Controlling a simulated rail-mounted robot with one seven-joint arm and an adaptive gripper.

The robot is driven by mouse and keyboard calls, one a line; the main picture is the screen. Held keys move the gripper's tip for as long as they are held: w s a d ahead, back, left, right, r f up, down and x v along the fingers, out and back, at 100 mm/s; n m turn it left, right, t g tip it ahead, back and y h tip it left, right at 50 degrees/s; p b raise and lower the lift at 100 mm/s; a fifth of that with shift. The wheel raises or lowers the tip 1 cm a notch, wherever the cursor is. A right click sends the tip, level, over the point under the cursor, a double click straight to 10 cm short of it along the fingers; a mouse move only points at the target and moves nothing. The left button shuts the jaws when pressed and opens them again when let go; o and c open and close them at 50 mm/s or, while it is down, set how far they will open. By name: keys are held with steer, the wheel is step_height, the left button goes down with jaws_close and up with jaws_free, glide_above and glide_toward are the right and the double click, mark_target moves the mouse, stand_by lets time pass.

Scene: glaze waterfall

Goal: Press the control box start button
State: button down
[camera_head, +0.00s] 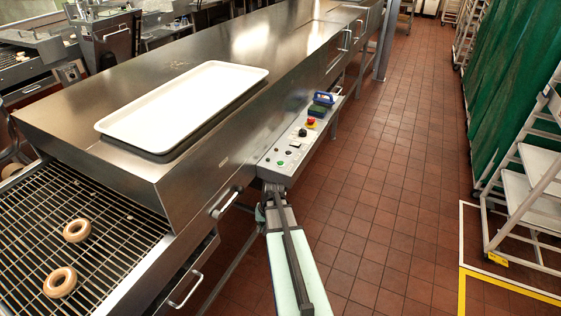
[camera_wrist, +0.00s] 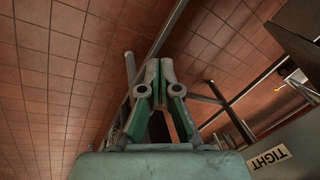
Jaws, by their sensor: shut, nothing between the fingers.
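The control box (camera_head: 287,157) is a pale grey sloped panel on the side of the long steel machine in the head view. A green button (camera_head: 280,163) sits near its front end, with small dark and white controls beside it. A black knob (camera_head: 302,132) and a red button (camera_head: 311,121) sit farther back. My gripper (camera_head: 272,192) is just below and in front of the box's near end. I cannot tell whether it touches the box. In the wrist view my gripper (camera_wrist: 159,70) is shut and empty, with tiled floor and metal bars behind it. No button is recognisable there.
A white tray (camera_head: 185,103) lies on the machine top (camera_head: 245,45). Doughnuts (camera_head: 77,230) sit on the wire conveyor (camera_head: 105,215). A blue-handled item (camera_head: 324,98) lies at the box's far end. Floor (camera_head: 395,180) is clear to the right, before a white rack (camera_head: 530,190).

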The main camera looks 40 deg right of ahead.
steer(key=w+d+r+m+t+h+p, duration=0.1)
steer(key=w+d+r+t, duration=0.15)
steer(key=d+r, duration=0.65)
steer(key=w+d+r+m+t+h+p, duration=0.15)
steer(key=w+d+r, duration=0.25)
steer(key=d+r, duration=0.6)
step_height(320, 180, up, 7)
steer(key=t, duration=0.3)
glide_above(282, 163)
steer(key=shift+f, duration=0.1)
steer(key=shift+f, duration=0.1)
step_height(282, 163, down, 8)
steer(key=b, duration=0.4)
steer(key=shift+f, duration=0.35)
steer(key=shift+f+b, duration=0.1)
steer(key=shift+b, duration=0.25)
steer(key=shift+f+b, duration=0.35)
steer(key=shift+b, duration=0.05)
